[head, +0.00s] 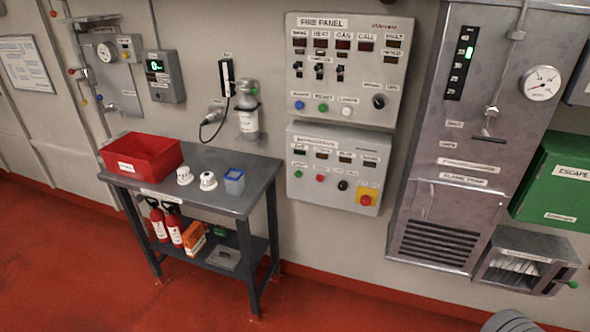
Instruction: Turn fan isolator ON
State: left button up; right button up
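No label clearly reading "fan isolator" can be made out. The grey lower control panel (341,152) on the wall has a row of small displays, a green button (298,175), a red button (320,178), a black knob (342,186) and a red button on a yellow plate (366,197). Its heading is too small to read. Above it, the FIRE PANEL (350,75) has several black switches, coloured buttons and a black rotary knob (379,101) at lower right. The knob positions are too small to tell. Neither of my grippers is in view.
A dark table (215,165) with a red bin (142,155) stands left of the panels; extinguishers are on its lower shelf. A tall metal cabinet (470,140) with a handle and gauge stands right. A green escape box (555,180) hangs beyond. Red floor (330,305) is clear in front.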

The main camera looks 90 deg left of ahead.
aim_at(365, 200)
jog(key=u, duration=3.1)
jog(key=k, duration=0.3)
jog(key=u, duration=1.65)
jog(key=i, duration=0.25)
jog(key=z, duration=0.9)
jog(key=i, duration=1.25)
jog(key=z, duration=0.95)
